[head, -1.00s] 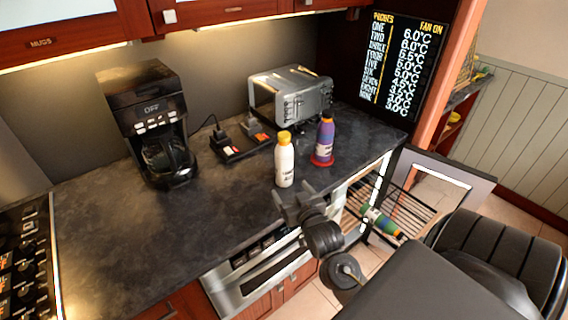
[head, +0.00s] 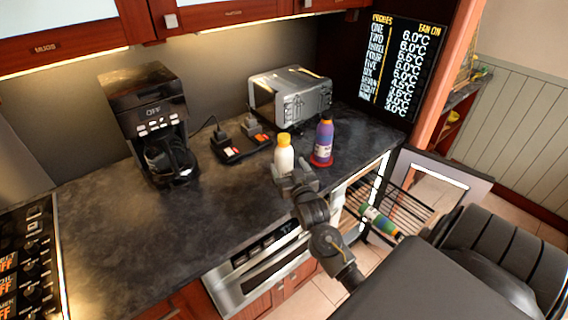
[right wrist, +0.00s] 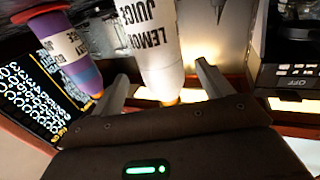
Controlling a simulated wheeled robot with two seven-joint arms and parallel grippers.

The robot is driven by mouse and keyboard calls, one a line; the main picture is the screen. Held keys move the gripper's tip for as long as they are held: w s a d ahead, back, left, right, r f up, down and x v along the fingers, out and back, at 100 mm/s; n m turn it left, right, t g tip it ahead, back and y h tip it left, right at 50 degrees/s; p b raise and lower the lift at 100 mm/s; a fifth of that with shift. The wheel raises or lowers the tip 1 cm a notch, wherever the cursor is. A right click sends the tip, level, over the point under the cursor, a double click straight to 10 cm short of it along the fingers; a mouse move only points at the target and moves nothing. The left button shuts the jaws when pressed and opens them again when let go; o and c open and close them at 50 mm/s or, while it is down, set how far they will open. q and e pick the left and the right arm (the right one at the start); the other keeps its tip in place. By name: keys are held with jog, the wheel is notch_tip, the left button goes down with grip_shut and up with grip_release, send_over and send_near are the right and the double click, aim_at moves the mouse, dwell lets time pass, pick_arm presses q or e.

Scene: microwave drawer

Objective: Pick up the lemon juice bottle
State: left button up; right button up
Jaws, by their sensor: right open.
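The lemon juice bottle (head: 284,155) is white with a yellow cap and stands upright on the dark counter. It also shows in the right wrist view (right wrist: 153,45), upside down, with "LEMON JUICE" on its label. My right gripper (head: 297,180) is at the bottle, in front of its lower part in the head view. In the right wrist view the open fingers (right wrist: 160,88) lie on either side of the bottle, with gaps between them and it. The bottle's base is hidden in the head view. My left gripper is not in view.
The counter (head: 130,235) is clear at left. An open door and rack (head: 405,207) are at right.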

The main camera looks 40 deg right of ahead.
aim_at(287, 164)
jog(key=p+x, duration=0.2)
jog(key=x, duration=0.2)
jog(key=shift+w+f, duration=0.1)
jog(key=shift+w, duration=0.2)
jog(key=shift+w+f, duration=0.1)
jog(key=shift+w, duration=0.1)
jog(key=shift+c, duration=0.2)
jog(key=c, duration=1.3)
